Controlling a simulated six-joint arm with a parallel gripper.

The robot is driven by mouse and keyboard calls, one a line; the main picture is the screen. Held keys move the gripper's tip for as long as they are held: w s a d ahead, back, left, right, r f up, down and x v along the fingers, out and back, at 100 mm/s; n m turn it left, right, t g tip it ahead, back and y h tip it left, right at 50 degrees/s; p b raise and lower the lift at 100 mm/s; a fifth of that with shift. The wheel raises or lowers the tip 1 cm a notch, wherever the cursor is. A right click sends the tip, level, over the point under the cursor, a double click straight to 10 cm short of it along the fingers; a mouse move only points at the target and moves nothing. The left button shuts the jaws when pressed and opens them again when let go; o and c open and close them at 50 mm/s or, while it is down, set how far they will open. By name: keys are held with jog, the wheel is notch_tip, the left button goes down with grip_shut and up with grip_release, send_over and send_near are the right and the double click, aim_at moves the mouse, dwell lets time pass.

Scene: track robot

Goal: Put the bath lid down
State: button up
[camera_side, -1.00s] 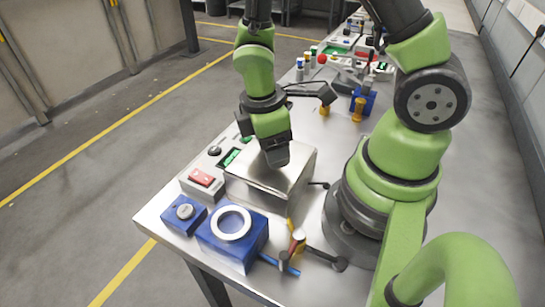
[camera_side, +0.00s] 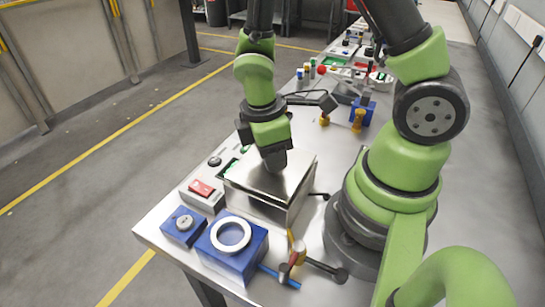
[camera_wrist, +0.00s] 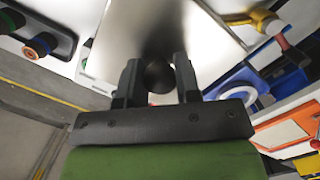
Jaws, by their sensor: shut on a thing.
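The bath lid (camera_side: 297,164) is a flat, shiny metal plate over the boxy metal bath (camera_side: 258,207) in the side view. My gripper (camera_side: 274,160) comes down from above onto the middle of the lid. In the wrist view the lid (camera_wrist: 205,30) fills the upper middle, and my gripper (camera_wrist: 158,70) is shut on its dark round knob (camera_wrist: 158,77). The lid lies over the bath's top, looking slightly tilted. I cannot tell whether it touches the rim all round. The bath's inside is hidden.
A control box with a red switch (camera_side: 201,187) stands left of the bath. A blue block with a white ring (camera_side: 232,234) and a smaller blue box (camera_side: 183,224) stand in front.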

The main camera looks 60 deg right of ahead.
notch_tip(320, 180, up, 8)
jog(key=shift+d+r, duration=0.1)
jog(key=shift+r, duration=0.2)
jog(key=shift+w+d+r+m, duration=0.1)
jog(key=shift+d+m, duration=0.2)
jog(key=shift+m, duration=0.1)
jog(key=s+d+f+m+y, duration=0.1)
jog(key=s+d+f+m, duration=0.15)
jog(key=d+m, duration=0.6)
jog(key=s+d+f+m+y, duration=0.15)
jog(key=d+f+m, duration=0.25)
jog(key=d+m, duration=0.45)
jog(key=f, duration=0.5)
jog(key=shift+s+d+f, duration=0.15)
jog(key=shift+s+d, duration=0.2)
jog(key=shift+s, duration=0.05)
jog(key=shift+f, duration=2.25)
jog(key=shift+f, duration=0.1)
